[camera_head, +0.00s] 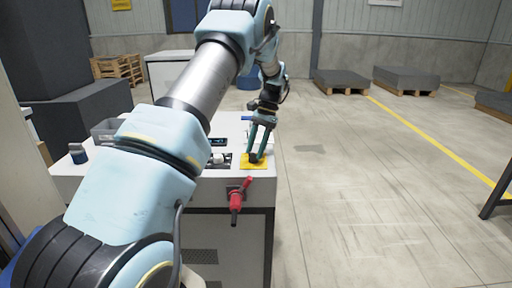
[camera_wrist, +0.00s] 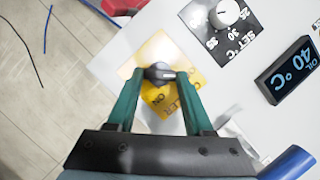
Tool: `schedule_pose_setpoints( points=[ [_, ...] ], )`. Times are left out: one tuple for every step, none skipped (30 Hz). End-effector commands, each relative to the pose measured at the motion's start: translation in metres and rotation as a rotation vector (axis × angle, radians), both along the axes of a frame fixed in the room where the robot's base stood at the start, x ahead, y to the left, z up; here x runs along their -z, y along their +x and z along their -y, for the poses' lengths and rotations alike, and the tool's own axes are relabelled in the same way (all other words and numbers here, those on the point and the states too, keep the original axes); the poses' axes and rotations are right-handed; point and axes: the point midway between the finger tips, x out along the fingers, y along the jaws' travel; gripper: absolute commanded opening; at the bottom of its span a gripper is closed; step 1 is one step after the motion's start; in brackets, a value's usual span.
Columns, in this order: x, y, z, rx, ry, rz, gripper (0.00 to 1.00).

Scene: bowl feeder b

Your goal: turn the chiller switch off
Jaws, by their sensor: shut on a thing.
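The chiller switch (camera_wrist: 160,72) is a dark round knob with a pale pointer mark on a yellow plate (camera_wrist: 152,48). Part of the plate's lettering shows, with "ON" readable. The yellow plate (camera_head: 247,167) also shows in the head view at the right front of the white cabinet top. My gripper (camera_wrist: 158,76) has its two green fingers on either side of the knob, shut on it. In the head view my gripper (camera_head: 254,157) reaches down onto the plate from above and hides the knob there.
Beside the plate are a "SET °C" dial (camera_wrist: 227,14) and a display reading "OIL 40 °C" (camera_wrist: 288,70). A red handle (camera_head: 237,200) sticks out of the cabinet front below the plate. A grey bin (camera_head: 104,131) stands at the back left.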

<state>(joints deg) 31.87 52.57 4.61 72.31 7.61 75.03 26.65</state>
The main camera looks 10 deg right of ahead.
Motion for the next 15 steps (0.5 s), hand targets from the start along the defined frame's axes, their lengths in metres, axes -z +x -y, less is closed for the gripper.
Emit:
schedule_pose_setpoints(
  points=[
    [-0.0005,0.0004,0.0001,-0.017,-0.002,0.001,0.0],
    [-0.0005,0.0005,0.0001,-0.025,-0.002,0.001,0.0],
    [-0.0004,0.0006,0.0,-0.035,-0.002,0.0,0.0],
    [-0.0004,0.0006,0.0,-0.041,-0.002,0.001,0.0],
    [-0.0004,0.0007,-0.0001,-0.047,-0.001,0.0,0.0],
    [-0.0003,0.0006,-0.0001,-0.052,-0.001,0.0,0.0],
    [-0.0002,0.0006,-0.0001,-0.056,-0.001,0.001,0.0],
    [-0.0002,0.0007,-0.0002,-0.058,-0.001,0.001,0.0],
    [-0.0001,0.0007,-0.0002,-0.061,-0.001,0.001,0.0],
    [-0.0001,0.0007,-0.0002,-0.063,-0.001,0.001,0.0],
    [-0.0001,0.0007,-0.0002,-0.064,-0.001,0.001,0.0],
    [-0.0001,0.0007,-0.0003,-0.064,-0.001,0.001,0.0],
    [-0.0001,0.0007,-0.0003,-0.065,0.0,0.001,0.0],
    [-0.0001,0.0007,-0.0003,-0.065,0.0,0.001,0.0],
    [-0.0001,0.0007,-0.0003,-0.065,0.0,0.001,0.0]
  ],
)
